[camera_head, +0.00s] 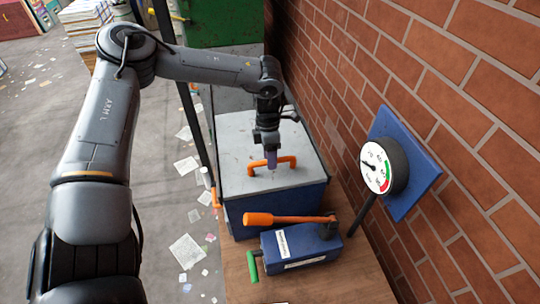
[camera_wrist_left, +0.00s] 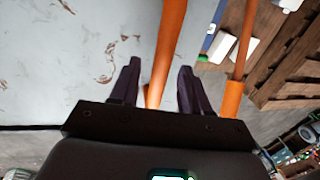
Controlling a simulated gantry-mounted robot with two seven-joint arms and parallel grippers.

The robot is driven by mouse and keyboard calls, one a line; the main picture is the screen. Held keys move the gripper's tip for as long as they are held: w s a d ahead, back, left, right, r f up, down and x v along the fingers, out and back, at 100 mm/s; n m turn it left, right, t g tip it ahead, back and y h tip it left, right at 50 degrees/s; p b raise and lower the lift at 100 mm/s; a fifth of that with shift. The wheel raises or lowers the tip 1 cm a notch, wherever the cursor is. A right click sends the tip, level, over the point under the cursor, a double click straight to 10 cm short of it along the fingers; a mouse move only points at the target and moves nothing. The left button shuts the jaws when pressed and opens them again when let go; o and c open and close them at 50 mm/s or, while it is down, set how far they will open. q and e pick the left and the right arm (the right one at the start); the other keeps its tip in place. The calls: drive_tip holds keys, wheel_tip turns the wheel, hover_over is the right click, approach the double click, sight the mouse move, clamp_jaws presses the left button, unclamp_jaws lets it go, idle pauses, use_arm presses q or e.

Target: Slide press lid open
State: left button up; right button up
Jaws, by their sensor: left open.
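The press is a blue box (camera_head: 285,207) with a worn grey lid (camera_head: 236,160) on top. An orange handle (camera_head: 288,161) stands on the lid. My left gripper (camera_head: 271,163) points down at the handle, over its left part. In the left wrist view the lid (camera_wrist_left: 60,60) fills the left side, and the handle (camera_wrist_left: 168,45) runs between the two dark, spread fingers of the left gripper (camera_wrist_left: 158,72). The fingers are open, with gaps beside the handle; whether they reach around it in depth is unclear. My right gripper is not in view.
In front of the press sits a blue pump unit (camera_head: 300,246) with an orange lever (camera_head: 285,218) and a green handle (camera_head: 252,266). A round gauge (camera_head: 377,167) on a blue plate and a brick wall (camera_head: 480,110) bound the right. Papers litter the floor at left.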

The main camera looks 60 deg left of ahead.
use_arm(q)
clamp_jaws()
idle(0.4)
